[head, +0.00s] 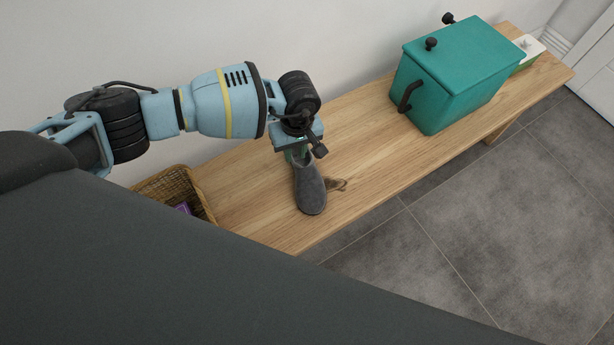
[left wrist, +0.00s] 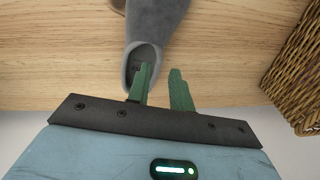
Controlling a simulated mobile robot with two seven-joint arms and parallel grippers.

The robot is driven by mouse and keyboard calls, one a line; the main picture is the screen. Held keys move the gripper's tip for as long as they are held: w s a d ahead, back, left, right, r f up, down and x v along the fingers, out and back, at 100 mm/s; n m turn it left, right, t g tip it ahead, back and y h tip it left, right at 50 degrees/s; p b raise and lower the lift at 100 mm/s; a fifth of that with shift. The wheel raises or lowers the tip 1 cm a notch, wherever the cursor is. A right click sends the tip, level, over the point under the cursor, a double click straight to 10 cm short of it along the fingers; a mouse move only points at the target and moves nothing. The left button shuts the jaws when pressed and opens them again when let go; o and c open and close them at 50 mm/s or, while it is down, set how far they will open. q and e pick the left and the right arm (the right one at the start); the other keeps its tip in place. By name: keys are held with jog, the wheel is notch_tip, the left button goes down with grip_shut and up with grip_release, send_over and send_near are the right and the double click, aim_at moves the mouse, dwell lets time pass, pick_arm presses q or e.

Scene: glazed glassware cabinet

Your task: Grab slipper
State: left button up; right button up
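A grey slipper (head: 311,192) lies on the wooden bench, its toe toward the bench's front edge. My left gripper (head: 298,154) is above the slipper's heel end, pointing down. In the left wrist view, the slipper (left wrist: 158,28) has its opening toward my left gripper (left wrist: 160,72). The two green fingers are apart with a clear gap. One fingertip overlaps the slipper's opening, and the other is just outside its side. I cannot tell whether either touches it. My right gripper is not in view.
The wooden bench (head: 240,200) runs along the wall. A teal lidded box (head: 455,80) with dark handles stands on its far right part, a small white-and-green box (head: 531,50) behind it. A wicker basket (head: 173,187) is at the left, also in the left wrist view (left wrist: 297,75).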

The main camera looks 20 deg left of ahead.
aim_at(296, 163)
pick_arm(q)
jog(key=shift+s+d+f+b, duration=0.1)
jog(key=shift+f+b, duration=0.15)
jog(key=shift+f, duration=1.05)
jog(key=shift+s+d+f+b, duration=0.1)
jog(key=shift+f+b, duration=0.15)
jog(key=shift+f, duration=1)
jog(key=shift+c, duration=0.4)
grip_shut()
